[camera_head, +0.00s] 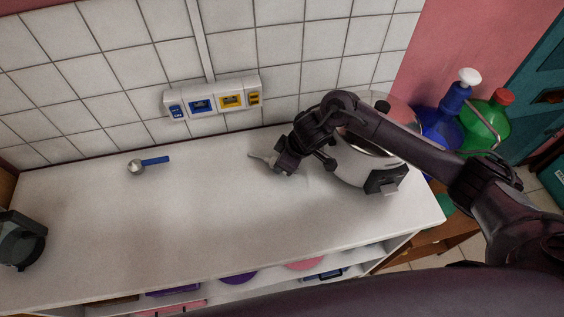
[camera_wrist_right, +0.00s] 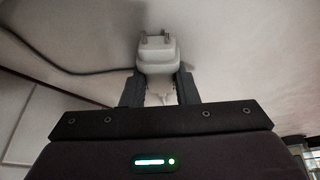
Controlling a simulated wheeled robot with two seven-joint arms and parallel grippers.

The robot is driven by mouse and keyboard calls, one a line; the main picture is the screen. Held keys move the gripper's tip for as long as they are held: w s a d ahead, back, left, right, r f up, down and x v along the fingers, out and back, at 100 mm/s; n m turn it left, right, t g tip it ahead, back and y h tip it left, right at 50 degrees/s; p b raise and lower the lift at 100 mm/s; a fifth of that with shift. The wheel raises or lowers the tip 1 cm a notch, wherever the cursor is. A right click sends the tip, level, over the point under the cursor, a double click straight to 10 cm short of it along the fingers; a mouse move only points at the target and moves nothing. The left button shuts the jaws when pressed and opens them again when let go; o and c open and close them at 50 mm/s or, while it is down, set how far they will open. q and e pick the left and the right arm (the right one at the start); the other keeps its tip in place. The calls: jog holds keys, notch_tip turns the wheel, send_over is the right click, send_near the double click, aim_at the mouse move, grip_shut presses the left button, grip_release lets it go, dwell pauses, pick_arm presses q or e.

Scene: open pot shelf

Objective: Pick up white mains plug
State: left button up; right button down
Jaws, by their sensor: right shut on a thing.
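The white mains plug (camera_wrist_right: 157,55) is between the two dark fingers of my right gripper (camera_wrist_right: 159,88) in the right wrist view, its pins pointing away from the gripper. My right gripper is shut on the plug. A dark cable runs to the left beside the plug in that view. In the head view my right gripper (camera_head: 268,163) is low over the white counter (camera_head: 150,220), left of the white cooker. A small pale tip there may be the plug; most of it is hidden by the gripper. My left gripper is not in view.
A white cooker (camera_head: 350,163) stands under my right arm. A wall socket panel (camera_head: 212,97) is on the tiles behind. A blue-handled scoop (camera_head: 150,162) lies at left, and a dark jug (camera_head: 20,240) stands at the far left. The counter's middle is clear.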

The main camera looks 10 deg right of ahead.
notch_tip(320, 180, up, 20)
jog(key=p, duration=0.3)
dwell(0.6)
jog(key=s+d+f+m+t+h+b, duration=0.1)
jog(key=s+d+f+m+h+b, duration=0.1)
jog(key=d+m, duration=0.6)
jog(key=s+m+h+b, duration=0.1)
jog(key=s+m+b, duration=0.1)
jog(key=b, duration=0.1)
jog(key=shift+s+d+m+t+h, duration=0.2)
jog(key=shift+d+m+t+h, duration=0.1)
jog(key=shift+m, duration=0.1)
